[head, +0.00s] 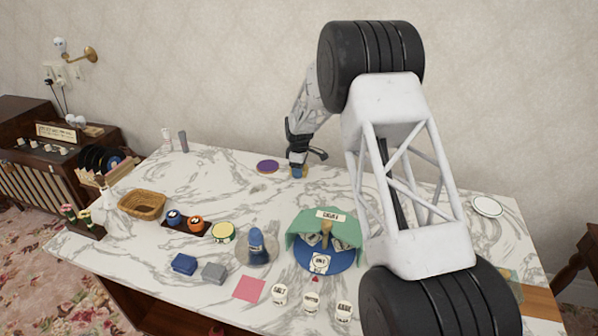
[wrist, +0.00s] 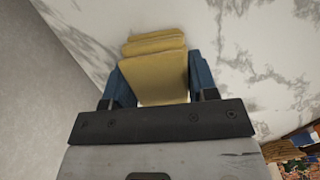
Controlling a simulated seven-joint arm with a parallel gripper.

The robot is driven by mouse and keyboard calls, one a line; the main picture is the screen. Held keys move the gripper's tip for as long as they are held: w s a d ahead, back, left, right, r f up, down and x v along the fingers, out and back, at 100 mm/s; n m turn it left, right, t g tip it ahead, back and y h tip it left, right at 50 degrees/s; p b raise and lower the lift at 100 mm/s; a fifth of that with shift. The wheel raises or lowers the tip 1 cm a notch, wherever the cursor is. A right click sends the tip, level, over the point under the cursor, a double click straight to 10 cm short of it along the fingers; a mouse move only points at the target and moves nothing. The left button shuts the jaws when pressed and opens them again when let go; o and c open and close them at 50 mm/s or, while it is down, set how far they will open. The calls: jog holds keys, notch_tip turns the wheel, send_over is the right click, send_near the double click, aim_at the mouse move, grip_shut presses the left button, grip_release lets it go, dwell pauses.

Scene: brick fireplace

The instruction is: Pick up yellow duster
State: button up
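The yellow duster (wrist: 158,70) is a yellow, layered block in the wrist view, lying between the two blue fingers of my gripper (wrist: 162,82). Its sides meet both fingers with no clear gap, so my gripper appears shut on it. In the head view my gripper (head: 298,172) points down at the marble tabletop near its back edge. Only a small yellow bit of the duster (head: 306,173) shows beside the fingers there. The duster appears at table level; I cannot tell whether it touches the table.
A purple disc (head: 268,166) lies just left of my gripper. A wicker basket (head: 142,204), a green and blue holder (head: 322,254), a blue block (head: 184,263) and several small pots stand nearer the front.

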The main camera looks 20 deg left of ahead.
jog(key=shift+c, duration=1.4)
jog(key=shift+r, duration=0.15)
jog(key=shift+r, duration=1.5)
jog(key=shift+s+d+r, duration=0.1)
jog(key=shift+s+r, duration=0.1)
jog(key=shift+s, duration=0.05)
jog(key=s+d, duration=0.2)
jog(key=s, duration=0.2)
jog(key=s+d+r, duration=0.1)
jog(key=s+d, duration=0.1)
jog(key=s, duration=0.3)
jog(key=s+d, duration=0.3)
jog(key=s, duration=0.1)
jog(key=shift+s+d+r, duration=0.1)
jog(key=shift+s+r, duration=0.05)
jog(key=shift+s, duration=0.2)
